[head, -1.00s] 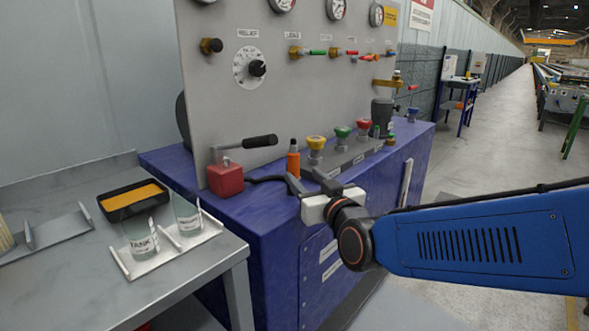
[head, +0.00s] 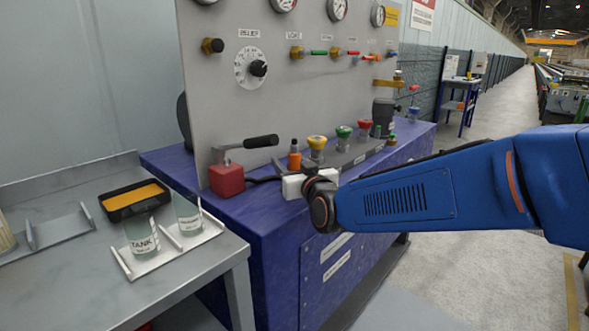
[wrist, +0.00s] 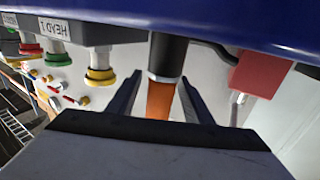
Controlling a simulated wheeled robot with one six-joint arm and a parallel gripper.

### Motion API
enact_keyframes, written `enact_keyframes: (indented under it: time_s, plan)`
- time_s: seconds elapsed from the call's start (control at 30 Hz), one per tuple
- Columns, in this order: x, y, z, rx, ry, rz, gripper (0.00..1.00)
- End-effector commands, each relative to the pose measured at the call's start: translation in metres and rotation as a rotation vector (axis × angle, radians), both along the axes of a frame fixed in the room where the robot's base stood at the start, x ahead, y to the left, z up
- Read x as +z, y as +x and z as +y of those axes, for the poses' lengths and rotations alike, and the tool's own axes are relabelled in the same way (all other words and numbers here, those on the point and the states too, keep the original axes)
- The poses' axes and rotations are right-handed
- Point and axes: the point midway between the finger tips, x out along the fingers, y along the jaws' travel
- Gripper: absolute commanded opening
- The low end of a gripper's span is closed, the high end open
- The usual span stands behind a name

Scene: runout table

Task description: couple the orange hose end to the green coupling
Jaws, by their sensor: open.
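The orange hose end (head: 294,161) stands upright on the blue bench, with a dark tip on top in the head view. In the wrist view, which is upside down, the orange hose end (wrist: 160,99) shows between the two fingers, with a grey ring and a dark section toward the bench. My gripper (head: 293,169) is open around it; its fingers (wrist: 160,92) appear apart from its sides. The green coupling (head: 344,132) sits on a block behind and right of it, between yellow and red couplings. It also shows at left in the wrist view (wrist: 57,59).
A yellow coupling (head: 317,143) is nearest the hose end, and a red one (head: 365,125) stands beyond the green. A red block with a black-handled lever (head: 226,180) stands left. The gauge panel (head: 215,110) rises behind. A grey table (head: 75,265) is at left.

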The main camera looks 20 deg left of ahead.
Motion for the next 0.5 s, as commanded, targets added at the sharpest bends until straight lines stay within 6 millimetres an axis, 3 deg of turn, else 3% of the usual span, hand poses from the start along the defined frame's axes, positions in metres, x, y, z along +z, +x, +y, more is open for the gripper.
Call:
enact_keyframes:
  time_s: [0.3,0.5]
  plan:
    - [0.0001,0.0055,0.0048,0.000,0.000,0.000,0.44]
    - [-0.0001,0.0054,0.0047,0.000,0.000,0.000,0.00]
